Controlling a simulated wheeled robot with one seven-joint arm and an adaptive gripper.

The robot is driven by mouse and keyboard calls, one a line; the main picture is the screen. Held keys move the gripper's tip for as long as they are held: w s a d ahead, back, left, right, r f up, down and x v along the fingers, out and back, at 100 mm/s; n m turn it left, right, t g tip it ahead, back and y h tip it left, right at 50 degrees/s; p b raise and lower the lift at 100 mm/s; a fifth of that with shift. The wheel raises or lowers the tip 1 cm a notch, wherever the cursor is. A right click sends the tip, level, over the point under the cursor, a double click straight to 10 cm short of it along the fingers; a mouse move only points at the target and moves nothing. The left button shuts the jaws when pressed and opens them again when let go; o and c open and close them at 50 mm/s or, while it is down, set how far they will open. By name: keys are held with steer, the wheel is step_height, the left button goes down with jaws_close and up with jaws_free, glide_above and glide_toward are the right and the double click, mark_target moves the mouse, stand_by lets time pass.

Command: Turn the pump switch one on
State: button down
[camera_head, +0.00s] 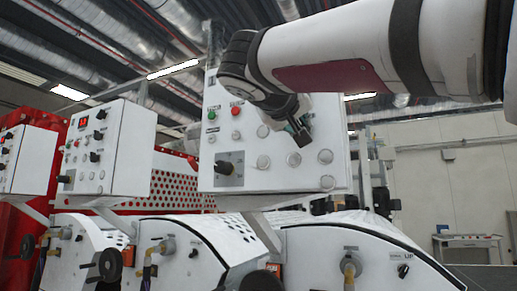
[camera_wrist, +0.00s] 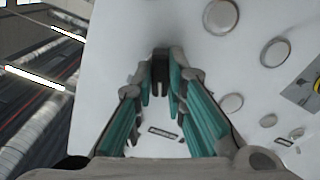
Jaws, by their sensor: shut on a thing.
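My gripper (camera_head: 300,134) is at the front of the white control panel (camera_head: 210,97), in its upper right part. In the wrist view my gripper (camera_wrist: 160,84) has its teal-lined fingers converging on a small dark switch knob (camera_wrist: 158,64), and it is shut on that knob. The panel (camera_wrist: 115,70) fills most of that view behind the fingers. A small label (camera_wrist: 163,132) shows between the fingers, too blurred to read, so I cannot tell which pump switch this is. In the head view the gripper and wrist hide this part of the panel.
Round pale buttons (camera_head: 264,162) lie below and left of my gripper. A red button (camera_head: 236,111) and a large dark rotary knob (camera_head: 225,167) are further left. Similar panels (camera_head: 97,135) stand at left. White machine housings (camera_head: 345,250) are below. Open floor space lies right.

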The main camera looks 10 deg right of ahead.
steer(key=m+b, duration=0.6)
steer(key=b, duration=0.1)
steer(key=shift+w+f, duration=0.1)
steer(key=shift+f, duration=0.05)
steer(key=m+b, duration=0.2)
steer(key=m, duration=0.3)
steer(key=shift+b, duration=0.4)
steer(key=shift+r, duration=0.2)
steer(key=c, duration=1.6)
jaws_free()
